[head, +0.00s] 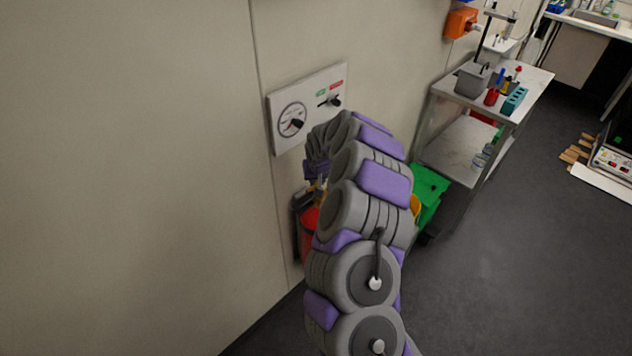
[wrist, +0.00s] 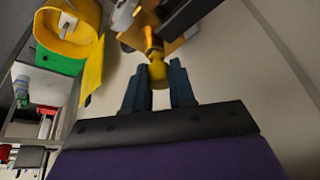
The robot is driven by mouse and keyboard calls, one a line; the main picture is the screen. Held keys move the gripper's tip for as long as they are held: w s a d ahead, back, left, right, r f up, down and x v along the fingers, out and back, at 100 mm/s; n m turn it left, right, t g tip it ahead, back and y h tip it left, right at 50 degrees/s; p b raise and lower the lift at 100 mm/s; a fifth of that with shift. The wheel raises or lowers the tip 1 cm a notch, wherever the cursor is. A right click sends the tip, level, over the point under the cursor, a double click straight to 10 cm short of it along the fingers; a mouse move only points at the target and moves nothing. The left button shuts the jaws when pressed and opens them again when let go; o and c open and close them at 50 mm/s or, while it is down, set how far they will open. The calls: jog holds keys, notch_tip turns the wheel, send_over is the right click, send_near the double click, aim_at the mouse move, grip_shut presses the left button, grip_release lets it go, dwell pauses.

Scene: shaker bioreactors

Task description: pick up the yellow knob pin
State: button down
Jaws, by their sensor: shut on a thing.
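The yellow knob pin (wrist: 158,76) shows in the wrist view, with a rounded knob end and a narrower stem reaching up toward a yellow-brown part (wrist: 178,45). My gripper (wrist: 158,70) has its two dark blue fingers on either side of the knob and is shut on it. I cannot tell whether the pin is still seated in that part. In the head view my arm hides most of the gripper and the pin, low beside the wall.
A wall panel (head: 279,139) with a dial and switch hangs above the gripper area. A red container (head: 308,234) stands by the wall. A green bin (head: 429,192) is beside a metal cart (head: 445,91) carrying lab items. Open floor (head: 490,275) lies at right.

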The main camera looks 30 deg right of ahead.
jog(key=shift+d, duration=0.35)
jog(key=shift+a, duration=0.15)
